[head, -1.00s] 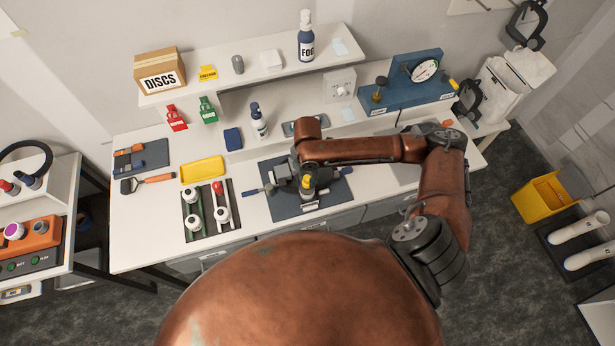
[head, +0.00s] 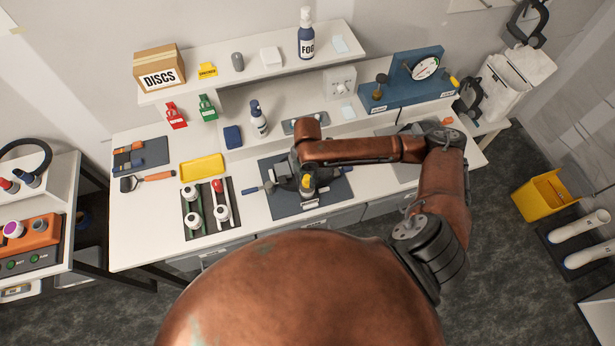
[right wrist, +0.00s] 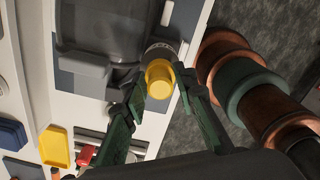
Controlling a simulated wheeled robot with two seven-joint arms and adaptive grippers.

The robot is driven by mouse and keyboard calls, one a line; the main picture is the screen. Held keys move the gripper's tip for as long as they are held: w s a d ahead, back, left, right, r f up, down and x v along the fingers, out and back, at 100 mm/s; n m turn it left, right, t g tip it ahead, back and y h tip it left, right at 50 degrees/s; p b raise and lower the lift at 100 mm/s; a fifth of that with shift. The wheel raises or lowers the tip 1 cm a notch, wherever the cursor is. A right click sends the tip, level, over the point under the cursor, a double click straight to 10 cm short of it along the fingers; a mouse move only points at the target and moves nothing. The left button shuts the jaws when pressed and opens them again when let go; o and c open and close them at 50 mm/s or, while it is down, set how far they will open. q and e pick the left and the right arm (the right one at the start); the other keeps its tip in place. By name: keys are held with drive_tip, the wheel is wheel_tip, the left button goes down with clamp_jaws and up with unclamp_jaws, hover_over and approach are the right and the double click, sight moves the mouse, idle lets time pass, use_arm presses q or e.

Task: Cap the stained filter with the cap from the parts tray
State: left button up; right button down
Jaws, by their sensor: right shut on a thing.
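A yellow cap (right wrist: 159,82) sits between the fingertips of my right gripper (right wrist: 162,88) in the right wrist view, and the gripper is shut on it. In the head view the cap (head: 307,183) shows over the dark blue mat, by the fingers of my right gripper (head: 307,187). A dark grey cylinder with a pale marked band (right wrist: 161,50), seemingly the filter, shows right by the cap. I cannot tell whether the cap touches it or is seated on it. The stain is not visible. My left gripper is out of view.
The dark blue mat (head: 282,210) lies near the bench's front edge, with a dark holder (right wrist: 100,35) on it. A yellow tray (head: 203,168) looks empty.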

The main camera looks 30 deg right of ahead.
sight(307, 177)
drive_tip(key=shift+f, duration=0.55)
drive_tip(key=c, duration=1.5)
unclamp_jaws()
wheel_tip(307, 177, up, 12)
drive_tip(key=shift+f, duration=0.1)
